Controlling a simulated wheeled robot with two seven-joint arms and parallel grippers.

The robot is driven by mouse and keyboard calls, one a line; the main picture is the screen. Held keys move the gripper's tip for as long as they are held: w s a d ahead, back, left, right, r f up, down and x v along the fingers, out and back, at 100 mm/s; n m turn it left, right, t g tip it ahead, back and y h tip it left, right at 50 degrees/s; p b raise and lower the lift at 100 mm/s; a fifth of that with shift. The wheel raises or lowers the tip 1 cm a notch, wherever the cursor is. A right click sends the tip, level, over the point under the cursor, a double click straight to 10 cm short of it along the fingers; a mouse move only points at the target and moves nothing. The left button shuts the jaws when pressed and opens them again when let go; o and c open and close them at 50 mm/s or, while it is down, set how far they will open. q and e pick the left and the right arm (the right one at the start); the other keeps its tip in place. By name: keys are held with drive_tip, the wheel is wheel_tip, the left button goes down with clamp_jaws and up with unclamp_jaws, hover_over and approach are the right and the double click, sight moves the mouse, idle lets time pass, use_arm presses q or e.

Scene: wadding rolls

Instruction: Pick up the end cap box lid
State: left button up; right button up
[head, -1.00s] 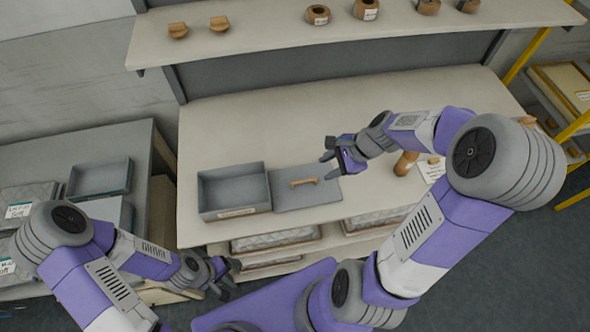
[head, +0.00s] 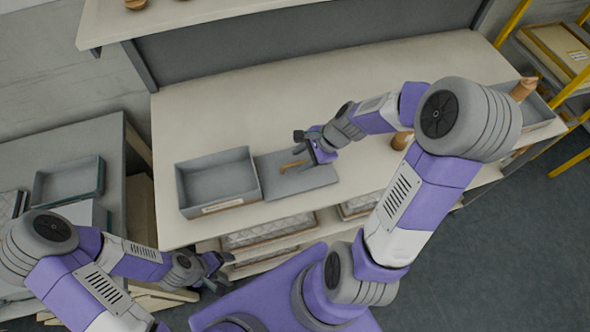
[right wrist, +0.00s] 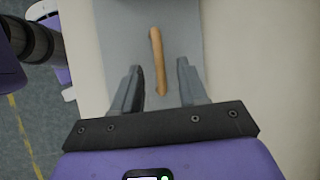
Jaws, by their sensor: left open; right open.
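The end cap box lid (head: 312,181) is a flat grey panel with a wooden bar handle (head: 291,166). It lies on the table against the right side of the open grey box (head: 218,182). My right gripper (head: 306,149) is open at the lid, beside the handle. In the right wrist view the lid (right wrist: 133,40) and its handle (right wrist: 157,60) show, and the handle's near end lies between the open fingers of the right gripper (right wrist: 160,88). I cannot tell the height of the fingers over the lid. My left gripper (head: 222,270) is open and empty, low in front of the table.
The pale table (head: 240,110) is clear behind the box and lid. A wooden piece (head: 402,140) stands right of the lid, partly hidden by my right arm. A side table at left holds a grey tray (head: 68,182). A shelf (head: 200,14) runs above the back.

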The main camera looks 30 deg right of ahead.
sight(295, 167)
drive_tip(key=x, duration=0.2)
drive_tip(key=shift+w+a+f, duration=0.1)
drive_tip(key=shift+a+f, duration=0.1)
drive_tip(key=shift+f, duration=0.15)
clamp_jaws()
drive_tip(key=shift+r, duration=0.15)
